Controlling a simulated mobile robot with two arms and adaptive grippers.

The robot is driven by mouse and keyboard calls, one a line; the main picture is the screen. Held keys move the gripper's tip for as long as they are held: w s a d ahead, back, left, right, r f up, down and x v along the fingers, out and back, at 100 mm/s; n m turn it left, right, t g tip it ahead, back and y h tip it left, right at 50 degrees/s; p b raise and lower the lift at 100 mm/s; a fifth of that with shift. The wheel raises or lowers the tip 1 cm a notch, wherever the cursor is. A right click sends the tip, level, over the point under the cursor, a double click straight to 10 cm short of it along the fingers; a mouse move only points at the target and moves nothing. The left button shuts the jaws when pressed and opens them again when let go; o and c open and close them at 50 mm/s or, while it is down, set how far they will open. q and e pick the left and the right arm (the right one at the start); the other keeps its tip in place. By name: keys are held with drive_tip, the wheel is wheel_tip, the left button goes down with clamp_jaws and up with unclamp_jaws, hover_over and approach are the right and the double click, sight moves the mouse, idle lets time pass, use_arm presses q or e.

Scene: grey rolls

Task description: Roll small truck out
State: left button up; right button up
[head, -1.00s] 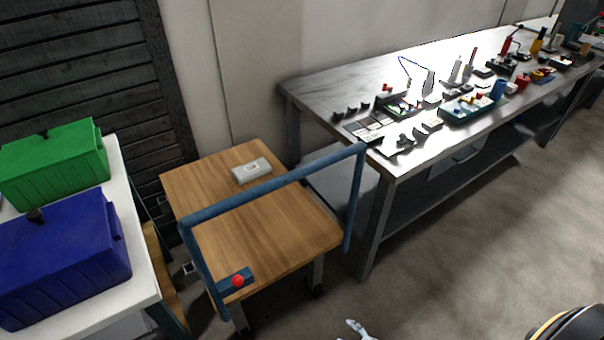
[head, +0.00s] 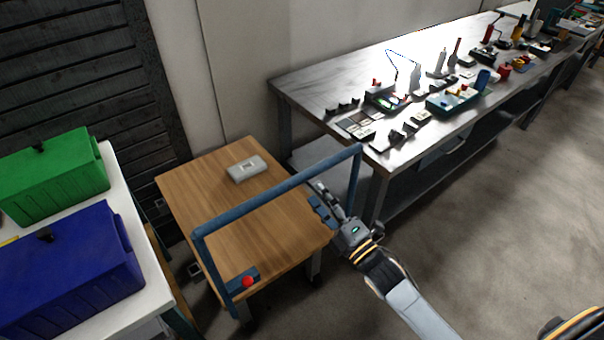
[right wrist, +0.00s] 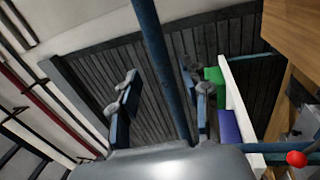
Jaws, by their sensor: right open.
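The small truck is a cart with a wooden top (head: 240,215) and a blue tube handle (head: 270,192) rising along its near side. It stands between the white table and the long workbench. My right gripper (head: 317,200) is open and empty at the right part of the handle, just below the top bar. In the right wrist view the blue bar (right wrist: 160,60) runs lengthwise in the gap seen between the open fingers (right wrist: 163,100). I cannot tell whether it lies between them or beyond. My left gripper is not in view.
A grey box (head: 247,169) lies on the truck, and a red button (head: 248,282) sits at its near corner. A white table (head: 128,210) with green (head: 55,178) and blue (head: 70,265) bins is left. A workbench (head: 310,85) with tools is right. Floor (head: 480,200) is clear at right.

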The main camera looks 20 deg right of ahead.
sight(301, 178)
drive_tip(key=p+x, duration=0.1)
drive_tip(key=x, duration=0.6)
drive_tip(key=shift+f, duration=0.1)
clamp_jaws()
